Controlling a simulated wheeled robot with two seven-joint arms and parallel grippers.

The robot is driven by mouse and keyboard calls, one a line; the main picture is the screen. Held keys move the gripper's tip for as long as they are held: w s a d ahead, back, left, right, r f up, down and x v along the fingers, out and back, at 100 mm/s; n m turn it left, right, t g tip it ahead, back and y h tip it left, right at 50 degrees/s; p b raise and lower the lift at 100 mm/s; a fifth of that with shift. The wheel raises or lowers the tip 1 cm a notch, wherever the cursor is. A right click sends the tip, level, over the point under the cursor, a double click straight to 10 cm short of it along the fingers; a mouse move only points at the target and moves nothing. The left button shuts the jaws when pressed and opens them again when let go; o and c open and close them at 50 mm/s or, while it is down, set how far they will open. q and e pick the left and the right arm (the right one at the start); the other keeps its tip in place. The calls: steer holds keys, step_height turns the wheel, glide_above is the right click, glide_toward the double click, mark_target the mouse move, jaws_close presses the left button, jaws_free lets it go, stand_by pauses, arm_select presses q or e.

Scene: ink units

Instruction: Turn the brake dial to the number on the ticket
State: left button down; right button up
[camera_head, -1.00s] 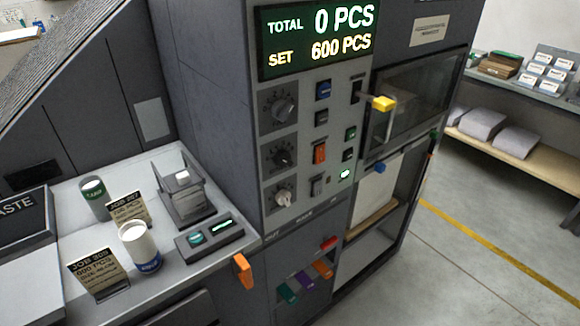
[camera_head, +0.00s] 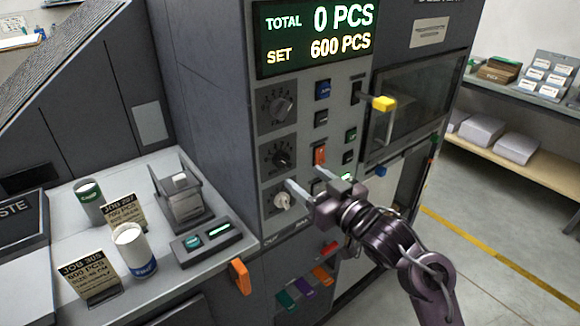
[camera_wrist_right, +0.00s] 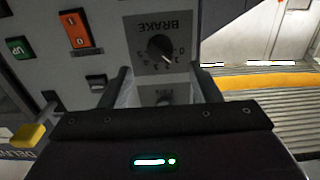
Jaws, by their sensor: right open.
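The brake dial is the middle black knob (camera_head: 282,157) on the machine's front panel. Another ticket (camera_head: 126,212) stands behind.
An orange switch (camera_head: 319,154) and a yellow lever (camera_head: 384,103) are to the right. The display (camera_head: 317,37) shows TOTAL 0, SET 600. Cans and a small box stand on the left counter.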

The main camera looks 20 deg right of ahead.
mark_target(287, 165)
steer(key=p+x, duration=0.1)
steer(key=x, duration=0.5)
steer(key=shift+w, duration=0.3)
steer(key=shift+f, duration=0.1)
steer(key=c, duration=1)
